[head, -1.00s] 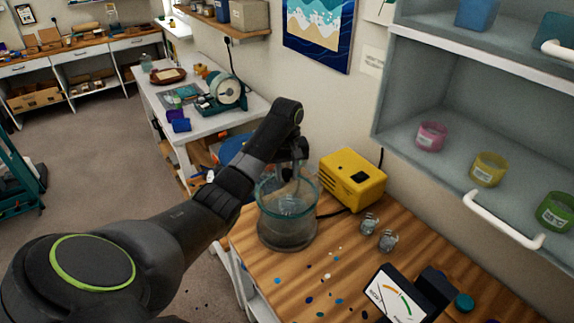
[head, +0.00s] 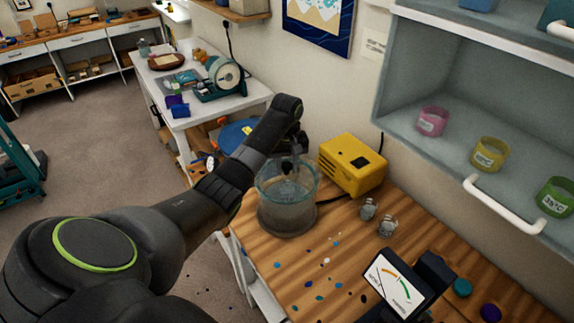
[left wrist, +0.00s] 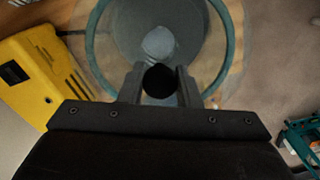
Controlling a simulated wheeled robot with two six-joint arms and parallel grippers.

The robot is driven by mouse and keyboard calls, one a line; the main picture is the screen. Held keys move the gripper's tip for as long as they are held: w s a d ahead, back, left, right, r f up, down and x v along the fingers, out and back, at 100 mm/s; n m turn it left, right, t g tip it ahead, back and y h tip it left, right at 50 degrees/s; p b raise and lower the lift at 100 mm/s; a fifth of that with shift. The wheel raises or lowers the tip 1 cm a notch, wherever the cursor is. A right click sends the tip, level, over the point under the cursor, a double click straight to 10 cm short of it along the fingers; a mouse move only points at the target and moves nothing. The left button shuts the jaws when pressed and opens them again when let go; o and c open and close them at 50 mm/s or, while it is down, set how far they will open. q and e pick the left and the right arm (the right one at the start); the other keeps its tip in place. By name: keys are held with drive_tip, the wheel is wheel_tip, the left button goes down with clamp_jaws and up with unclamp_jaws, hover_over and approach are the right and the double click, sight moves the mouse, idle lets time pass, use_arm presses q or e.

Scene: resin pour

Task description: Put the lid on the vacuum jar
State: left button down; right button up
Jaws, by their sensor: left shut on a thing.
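The vacuum jar (head: 287,216) is a clear cylinder with a teal rim, upright on the wooden bench. My left gripper (head: 289,167) is over the jar's mouth. In the left wrist view, the gripper (left wrist: 160,74) is shut on a dark round knob (left wrist: 159,84), which looks like the lid's handle. The lid's plate seems see-through, and I cannot tell it from the jar's mouth or whether it touches the rim. The teal rim (left wrist: 101,72) shows beyond the fingers, with a pale cup (left wrist: 158,42) inside the jar. My right gripper is not in view.
A yellow pump (head: 352,166) stands close behind the jar, to its right. Two small clear cups (head: 377,218) and a dial gauge (head: 393,283) are farther right. Coloured spots dot the bench. A grey shelf (head: 395,110) with coloured cups hangs above at the right.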

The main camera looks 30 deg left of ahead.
sight(287, 165)
use_arm(q)
drive_tip(key=shift+f, duration=0.4)
drive_tip(key=c, duration=1)
unclamp_jaws()
drive_tip(key=shift+r, duration=0.1)
drive_tip(key=shift+r, duration=3.95)
drive_tip(key=shift+f, duration=0.1)
